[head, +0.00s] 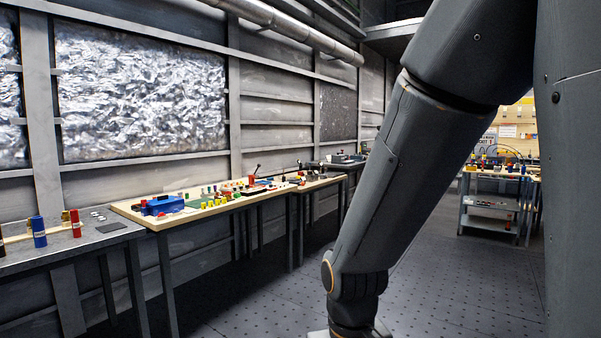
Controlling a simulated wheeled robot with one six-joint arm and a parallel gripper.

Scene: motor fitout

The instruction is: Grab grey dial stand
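I cannot make out a grey dial stand for certain in the head view. A small dark upright item with a knob-like top (257,169) stands at the back of the long wooden-topped bench (160,222), too small to identify. My arm comes down across the right half of the view, and its lower end leaves the picture at the bottom. My gripper is out of view, so its fingers and anything in them are hidden.
The bench holds a blue toolbox (162,205) and several small coloured parts. A grey table (70,247) at left carries a blue cylinder (39,232) and a red one (75,223). A shelved cart (490,200) stands far right. The floor (270,300) between is clear.

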